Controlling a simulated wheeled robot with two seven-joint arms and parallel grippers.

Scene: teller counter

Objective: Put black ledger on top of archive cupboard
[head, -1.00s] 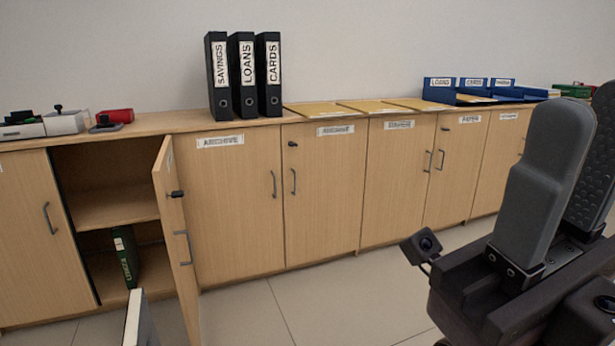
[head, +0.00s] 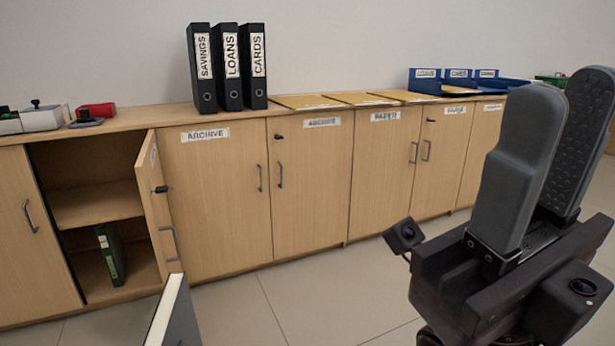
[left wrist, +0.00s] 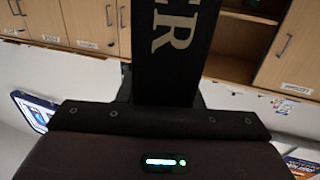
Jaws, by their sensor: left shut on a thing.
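The black ledger (head: 180,318) shows at the bottom of the head view as a dark cover with a pale page edge. In the left wrist view the ledger (left wrist: 176,60) is a dark upright strip with large letters ending in "ER". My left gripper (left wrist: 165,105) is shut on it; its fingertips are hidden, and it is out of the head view. The archive cupboard (head: 215,200) has a closed wooden door labelled ARCHIVE, beyond the ledger. A neighbouring door (head: 310,185) has a similar, blurred label. My right gripper (head: 562,110) is open and empty, at the right.
Several black binders (head: 230,65) stand on the cupboard top. Flat yellow folders (head: 305,101) lie to their right, and blue trays (head: 455,85) stand farther right. An open door (head: 155,210) juts out beside a compartment holding a green binder (head: 112,252). The floor ahead is clear.

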